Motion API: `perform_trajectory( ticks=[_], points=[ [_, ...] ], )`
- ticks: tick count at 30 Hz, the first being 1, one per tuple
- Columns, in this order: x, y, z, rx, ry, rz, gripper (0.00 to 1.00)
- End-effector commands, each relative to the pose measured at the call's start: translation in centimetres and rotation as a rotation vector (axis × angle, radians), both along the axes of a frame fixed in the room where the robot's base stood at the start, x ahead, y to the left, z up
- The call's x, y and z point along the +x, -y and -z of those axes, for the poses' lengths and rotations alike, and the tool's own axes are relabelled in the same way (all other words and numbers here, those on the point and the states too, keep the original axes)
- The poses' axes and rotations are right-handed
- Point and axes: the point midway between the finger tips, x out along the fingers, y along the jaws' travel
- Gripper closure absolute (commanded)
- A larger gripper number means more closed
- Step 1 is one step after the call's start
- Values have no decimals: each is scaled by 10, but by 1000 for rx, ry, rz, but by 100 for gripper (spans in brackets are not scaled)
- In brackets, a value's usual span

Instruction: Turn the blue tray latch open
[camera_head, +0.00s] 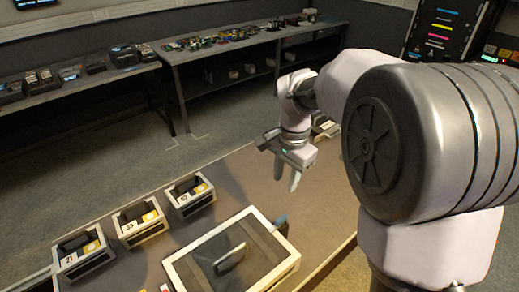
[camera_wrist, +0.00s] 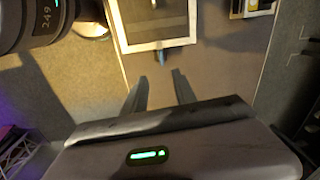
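The blue tray latch (camera_head: 280,222) is a small tab at the far right corner of a white-framed tray (camera_head: 187,268) on the table. In the wrist view the latch (camera_wrist: 162,56) juts from the tray's near edge, ahead of my gripper. My gripper (camera_head: 287,178) hangs above the table beyond the latch, apart from it. Its two fingers are spread with nothing between them, as the wrist view also shows (camera_wrist: 160,84). A dark upright handle-like piece (camera_head: 230,259) stands inside the tray. How far the latch is turned is hard to tell.
Several small numbered bins (camera_head: 140,221) stand in a row left of the tray. Another small object (camera_head: 326,128) lies at the table's far end. The tabletop (camera_head: 245,180) between bins and gripper is clear. Loaded benches (camera_head: 215,50) stand along the back wall.

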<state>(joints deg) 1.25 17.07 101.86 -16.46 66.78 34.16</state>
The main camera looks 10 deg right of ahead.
Motion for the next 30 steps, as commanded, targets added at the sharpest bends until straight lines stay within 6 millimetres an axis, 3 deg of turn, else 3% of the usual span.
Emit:
perform_trajectory(
  ticks=[3,5,8,21,25,30],
  points=[
    [24,7,29,-17,-60,74,66],
    [29,8,38,-20,-73,92,66],
    [30,8,54,-22,-78,98,66],
    [28,8,181,-22,-77,94,66],
    [28,8,203,-21,-77,96,66],
    [29,8,213,-21,-74,95,66]
  ],
)
